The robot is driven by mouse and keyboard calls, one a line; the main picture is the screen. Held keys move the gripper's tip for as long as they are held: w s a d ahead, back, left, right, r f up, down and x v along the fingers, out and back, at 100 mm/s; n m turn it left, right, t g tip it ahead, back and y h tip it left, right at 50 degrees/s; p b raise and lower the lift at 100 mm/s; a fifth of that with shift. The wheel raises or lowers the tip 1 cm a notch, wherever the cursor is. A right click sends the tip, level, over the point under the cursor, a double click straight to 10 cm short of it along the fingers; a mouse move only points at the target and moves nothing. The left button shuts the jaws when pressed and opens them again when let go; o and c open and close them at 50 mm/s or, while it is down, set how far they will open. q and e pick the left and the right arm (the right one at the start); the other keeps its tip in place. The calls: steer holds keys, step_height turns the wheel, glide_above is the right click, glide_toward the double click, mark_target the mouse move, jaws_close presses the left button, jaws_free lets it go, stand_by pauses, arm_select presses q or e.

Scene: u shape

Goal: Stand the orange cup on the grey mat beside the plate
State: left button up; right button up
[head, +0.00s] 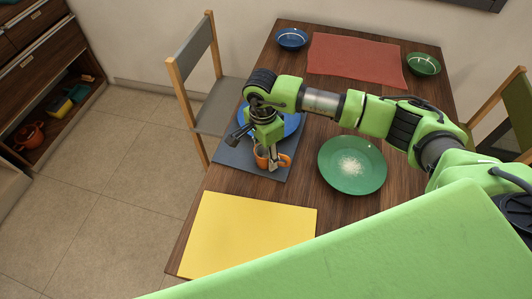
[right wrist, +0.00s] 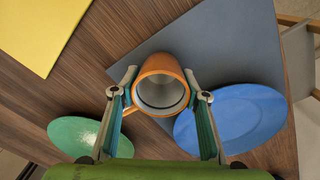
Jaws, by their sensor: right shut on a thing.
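The orange cup (head: 262,160) is between the fingers of my right gripper (head: 265,158), which is shut on it. The cup looks upright, its open mouth facing the camera in the right wrist view (right wrist: 160,64). It is at the grey mat's near edge; I cannot tell whether it touches the mat. The grey mat (head: 230,158) lies on the table and also shows in the right wrist view (right wrist: 215,45). The blue plate (head: 292,124) rests on the mat, partly hidden by my arm; in the right wrist view (right wrist: 240,115) it is apart from the cup. My left gripper is not in view.
A green plate (head: 352,185) with white grains stands right of the mat. A yellow mat (head: 245,235) lies nearer and bare. A red mat (head: 355,60), a blue bowl (head: 291,38) and a green bowl (head: 423,64) are at the far end. A chair (head: 215,100) stands at the left.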

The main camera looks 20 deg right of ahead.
steer(key=shift+f, duration=0.15)
steer(key=o, duration=1.2)
steer(key=shift+r, duration=0.35)
steer(key=r+b, duration=0.1)
steer(key=r, duration=1)
steer(key=shift+w+a+r+b, duration=0.15)
steer(key=shift+a+r+b, duration=0.05)
steer(key=shift+r+b, duration=0.15)
